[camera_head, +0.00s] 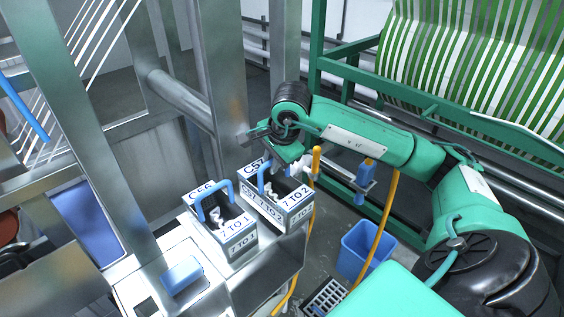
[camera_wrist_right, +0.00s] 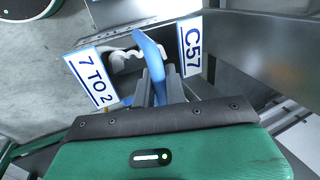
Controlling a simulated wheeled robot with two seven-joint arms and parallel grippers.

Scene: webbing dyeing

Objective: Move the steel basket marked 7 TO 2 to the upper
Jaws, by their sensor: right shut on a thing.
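The steel basket marked 7 TO 2 (camera_head: 291,215) stands upright on a steel surface, with a C57 label and a blue handle. A second steel basket marked 7 TO 1 (camera_head: 238,249), labelled C66 or similar, stands beside it on the left. My right gripper (camera_head: 272,166) is at the blue handle of the 7 TO 2 basket. In the right wrist view the gripper (camera_wrist_right: 163,92) is shut on that blue handle (camera_wrist_right: 150,52), between the 7 TO 2 and C57 labels. White material shows inside both baskets. My left gripper is out of view.
Steel posts (camera_head: 195,60) and a horizontal pipe (camera_head: 178,98) stand behind the baskets. A blue bin (camera_head: 362,250) and a floor grate (camera_head: 325,297) are to the right. Green-and-white striped webbing (camera_head: 490,60) hangs on a green frame. A blue block (camera_head: 182,275) lies at the front left.

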